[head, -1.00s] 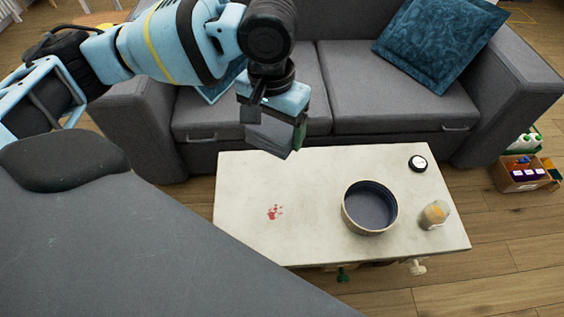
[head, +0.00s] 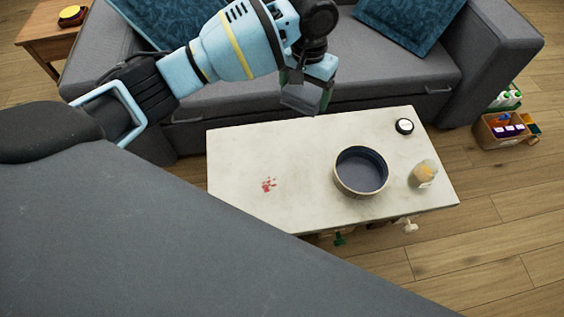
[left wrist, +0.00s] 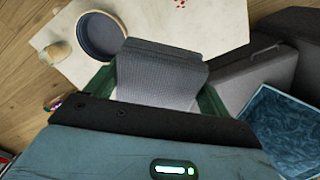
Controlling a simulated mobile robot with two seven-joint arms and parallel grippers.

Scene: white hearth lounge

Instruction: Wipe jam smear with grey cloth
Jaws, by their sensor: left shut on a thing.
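The jam smear (head: 268,185) is a small patch of red spots on the left part of the white table top (head: 240,150). It also shows at the top edge of the left wrist view (left wrist: 180,3). My left gripper (head: 308,97) is shut on the grey cloth (head: 299,98) and holds it in the air over the table's back edge, behind and to the right of the smear. In the left wrist view the cloth (left wrist: 158,75) spreads out between the green fingers. My right gripper is not in view.
A round dark-lined bowl (head: 361,172) stands right of the smear. A jar (head: 423,174) and a black-rimmed lid (head: 404,126) are farther right. The grey sofa (head: 390,80) is close behind the table. A box of bottles (head: 503,130) sits on the floor at right.

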